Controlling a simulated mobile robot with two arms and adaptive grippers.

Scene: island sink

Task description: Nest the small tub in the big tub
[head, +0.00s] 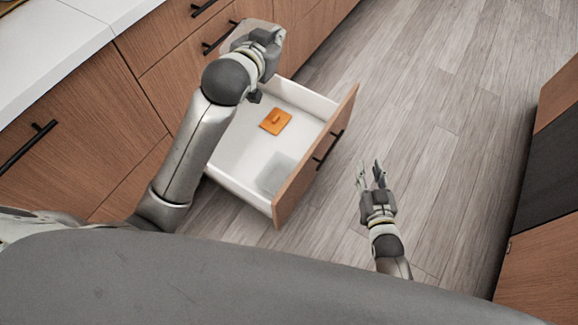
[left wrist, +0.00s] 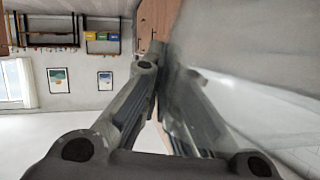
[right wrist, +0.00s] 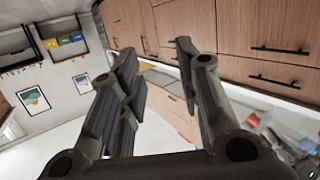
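My left gripper (head: 262,45) is raised above the far side of the open drawer. It is shut on the wall of a clear, greyish tub (head: 236,38), partly hidden behind the gripper. In the left wrist view the tub (left wrist: 235,70) fills the right side, with the fingers closed at its edge. Another clear tub (head: 277,174) sits in the drawer's near front corner, faint against the white bottom. I cannot tell for certain which tub is the small one. My right gripper (head: 372,174) is open and empty over the floor, right of the drawer; its fingers also stand apart in the right wrist view (right wrist: 155,70).
The open drawer (head: 340,118) has white walls and a wooden front with a black handle. An orange flat square piece (head: 275,121) lies inside it. A pale countertop (head: 50,50) is at upper left. Wooden cabinets (head: 558,200) stand at right, with clear floor between.

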